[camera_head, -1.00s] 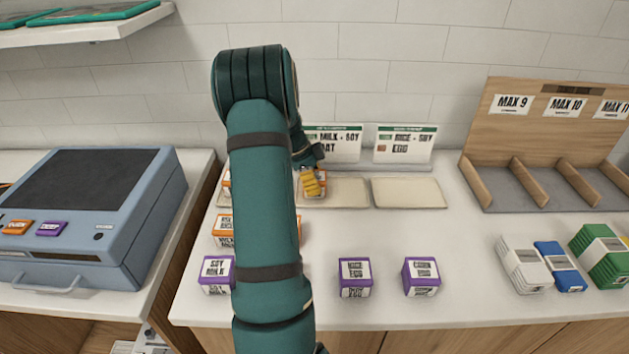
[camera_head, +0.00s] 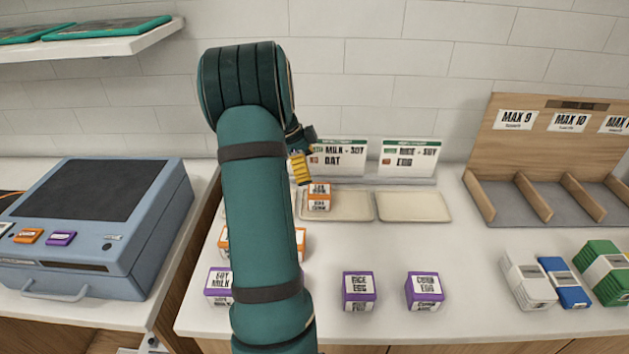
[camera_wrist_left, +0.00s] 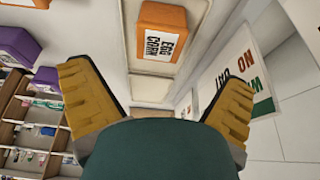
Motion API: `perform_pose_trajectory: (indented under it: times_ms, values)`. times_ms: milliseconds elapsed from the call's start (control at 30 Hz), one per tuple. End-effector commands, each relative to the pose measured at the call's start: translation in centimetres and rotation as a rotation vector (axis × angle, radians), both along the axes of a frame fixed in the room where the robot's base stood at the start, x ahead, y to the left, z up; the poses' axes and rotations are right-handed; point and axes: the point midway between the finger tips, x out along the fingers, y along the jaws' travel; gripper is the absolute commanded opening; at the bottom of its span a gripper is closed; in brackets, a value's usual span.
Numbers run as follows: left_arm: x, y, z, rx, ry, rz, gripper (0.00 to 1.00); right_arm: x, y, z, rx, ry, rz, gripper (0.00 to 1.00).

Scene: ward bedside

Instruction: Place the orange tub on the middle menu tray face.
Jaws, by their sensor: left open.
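The orange tub (camera_head: 318,197), with a white label, sits on the left part of the middle menu tray face (camera_head: 352,207). In the left wrist view the orange tub (camera_wrist_left: 162,32) reads EGG CORN and rests on the pale tray face (camera_wrist_left: 150,80). My left gripper (camera_head: 299,167) is above and behind the tub, apart from it. In the left wrist view its yellow fingers (camera_wrist_left: 155,90) are spread wide with nothing between them. My left arm hides the left tray area. My right gripper is not in view.
The right tray (camera_head: 413,208) is empty. Purple tubs (camera_head: 359,291) stand near the counter's front, and orange ones (camera_head: 300,243) are partly behind my arm. White cards (camera_head: 409,157) stand behind the trays. A wooden divider rack (camera_head: 540,150) and white, blue and green boxes (camera_head: 527,281) are at right.

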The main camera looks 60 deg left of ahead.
Motion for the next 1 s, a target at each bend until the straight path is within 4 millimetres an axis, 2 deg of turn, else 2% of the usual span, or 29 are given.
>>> perform_pose_trajectory:
  times_ms: [100, 300, 1000]
  values:
    - [-0.6, 0.3, 1.6, 0.000, 0.000, 0.001, 1.00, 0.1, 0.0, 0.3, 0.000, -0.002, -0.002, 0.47]
    - [-1.0, 0.5, 2.7, 0.000, 0.000, 0.001, 1.00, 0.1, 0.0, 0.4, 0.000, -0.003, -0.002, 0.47]
    - [-1.0, 0.5, 2.7, -0.001, 0.001, 0.001, 1.00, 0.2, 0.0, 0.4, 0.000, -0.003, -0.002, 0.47]
